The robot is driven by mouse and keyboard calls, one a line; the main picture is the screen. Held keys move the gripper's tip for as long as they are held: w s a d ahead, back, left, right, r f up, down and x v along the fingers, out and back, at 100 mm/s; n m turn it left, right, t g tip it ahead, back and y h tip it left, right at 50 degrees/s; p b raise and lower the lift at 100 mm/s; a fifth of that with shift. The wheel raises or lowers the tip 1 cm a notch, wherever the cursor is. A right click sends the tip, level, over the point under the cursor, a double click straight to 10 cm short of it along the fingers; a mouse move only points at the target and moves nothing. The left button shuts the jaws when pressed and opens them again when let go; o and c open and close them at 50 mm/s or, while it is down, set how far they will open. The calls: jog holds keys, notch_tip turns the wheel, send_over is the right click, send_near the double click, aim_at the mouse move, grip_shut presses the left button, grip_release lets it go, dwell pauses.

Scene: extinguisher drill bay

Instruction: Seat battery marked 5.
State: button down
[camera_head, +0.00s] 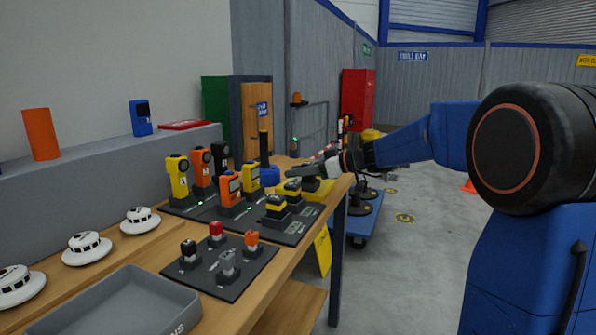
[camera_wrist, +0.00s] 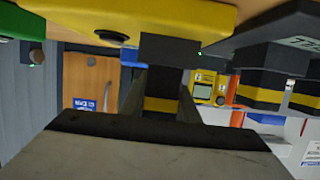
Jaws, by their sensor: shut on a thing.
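My gripper (camera_head: 298,173) reaches over the far right end of the bench. In the wrist view my gripper (camera_wrist: 160,95) is shut on a dark battery (camera_wrist: 159,104) with a yellow band. A dark block (camera_wrist: 171,49) lies right against it in the picture, beside a yellow body (camera_wrist: 100,15); I cannot tell whether the battery is seated in it. Two other yellow-banded batteries (camera_head: 276,205) (camera_head: 292,188) stand on a dark board (camera_head: 300,226) below the gripper. No number 5 is readable, and the held battery is not clearly distinguishable in the head view.
Yellow and orange handheld units (camera_head: 179,178) (camera_head: 231,189) stand in a dark rack to the left. A switch board (camera_head: 235,276), a grey tray (camera_head: 125,310) and several white detectors (camera_head: 86,248) occupy the near bench. A blue trolley (camera_head: 365,225) stands beyond the bench edge.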

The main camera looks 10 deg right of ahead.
jog(key=shift+f, duration=0.6)
dwell(0.4)
jog(key=c, duration=1)
grip_release()
jog(key=shift+r, duration=0.15)
jog(key=shift+r, duration=3.35)
